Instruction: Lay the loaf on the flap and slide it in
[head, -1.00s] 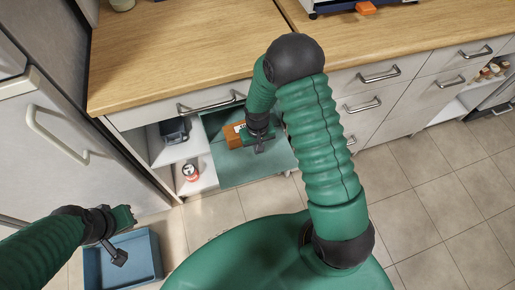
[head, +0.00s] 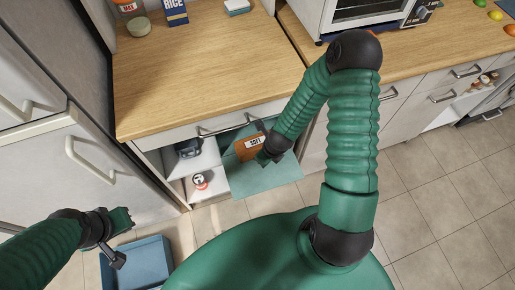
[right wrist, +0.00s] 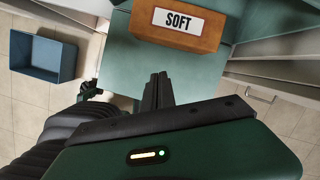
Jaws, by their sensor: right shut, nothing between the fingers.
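The loaf, an orange-brown block with a white label reading SOFT (head: 243,152), lies on the inner part of the lowered teal flap (head: 266,181) at the cabinet opening. In the right wrist view the loaf (right wrist: 178,40) is just beyond my right gripper (right wrist: 158,78). The gripper's fingers are together and empty, with a visible gap to the loaf. In the head view my right arm partly hides the gripper and the loaf's right side. My left gripper (head: 122,240) is at lower left, far from the loaf; its jaw opening is unclear.
A blue bin (head: 137,265) stands on the floor below my left gripper. A can (head: 199,181) and a dark appliance (head: 188,148) sit on open shelves left of the flap. The wooden worktop (head: 200,80) is above, and a drawer handle (head: 228,122) juts out over the opening.

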